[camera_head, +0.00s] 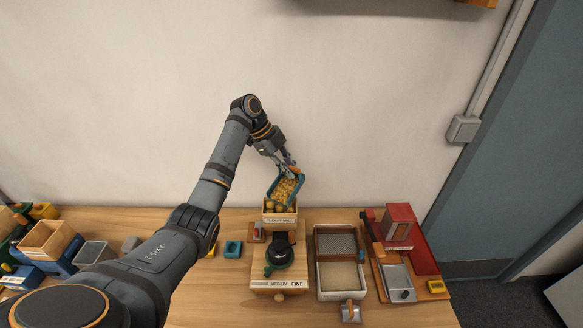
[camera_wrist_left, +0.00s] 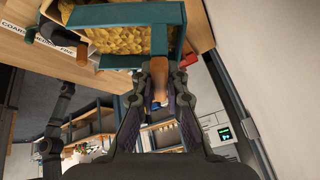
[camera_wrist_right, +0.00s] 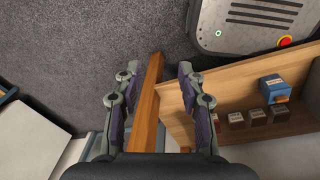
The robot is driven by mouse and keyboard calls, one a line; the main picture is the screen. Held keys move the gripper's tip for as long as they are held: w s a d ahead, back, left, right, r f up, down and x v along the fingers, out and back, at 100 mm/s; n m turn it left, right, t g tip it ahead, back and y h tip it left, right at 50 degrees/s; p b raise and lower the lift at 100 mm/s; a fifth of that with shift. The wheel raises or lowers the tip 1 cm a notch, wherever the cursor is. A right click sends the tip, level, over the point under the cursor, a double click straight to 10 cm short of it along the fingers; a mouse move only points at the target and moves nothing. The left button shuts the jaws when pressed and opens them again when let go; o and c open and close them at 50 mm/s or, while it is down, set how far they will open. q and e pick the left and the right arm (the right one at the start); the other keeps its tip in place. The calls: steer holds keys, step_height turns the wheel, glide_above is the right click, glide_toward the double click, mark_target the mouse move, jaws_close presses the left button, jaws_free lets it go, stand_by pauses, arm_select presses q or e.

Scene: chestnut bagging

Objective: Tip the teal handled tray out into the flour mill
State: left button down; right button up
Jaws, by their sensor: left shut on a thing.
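The teal handled tray (camera_head: 273,186) is tilted steeply above the flour mill's hopper (camera_head: 280,219), its low end at the hopper mouth. Yellow chestnut pieces lie in the tray, and several pieces show in the hopper. My left gripper (camera_head: 290,166) is shut on the tray's handle at its upper end. In the left wrist view the tray (camera_wrist_left: 120,14) fills the top, with the left gripper (camera_wrist_left: 160,68) closed on the handle. My right gripper (camera_wrist_right: 156,72) is open and shows only in the right wrist view, over the floor beside a wooden edge.
Right of the mill stands a sifting box (camera_head: 341,294) with a mesh and pale contents. Farther right is a red machine (camera_head: 399,226) on a red base. Wooden and coloured bins (camera_head: 46,240) stand at the left. A teal block (camera_head: 233,249) lies left of the mill.

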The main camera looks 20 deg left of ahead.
arm_select(q)
steer(key=t+b, duration=0.1)
steer(key=b, duration=0.1)
steer(key=s+b, duration=0.1)
steer(key=b, duration=0.1)
steer(key=shift+s+a+f+m+t, duration=0.1)
steer(key=shift+s+a+m+t, duration=0.05)
steer(key=shift+s+m+t, duration=0.2)
steer(key=s+t+b, duration=0.2)
steer(key=b, duration=0.4)
steer(key=s+r+m+t+h+b, duration=0.1)
steer(key=s+t+b, duration=0.1)
steer(key=b, duration=0.5)
steer(key=shift+a+r, duration=0.1)
steer(key=shift+r, duration=0.1)
steer(key=shift+s+r+b, duration=0.15)
steer(key=shift+b, duration=0.55)
steer(key=shift+s+r+t, duration=0.1)
steer(key=shift+r+t, duration=0.05)
steer(key=shift+t, duration=0.1)
arm_select(e)
step_height(320, 180, down, 20)
steer(key=w, duration=0.1)
steer(key=shift+w+r, duration=0.15)
steer(key=shift+a, duration=0.1)
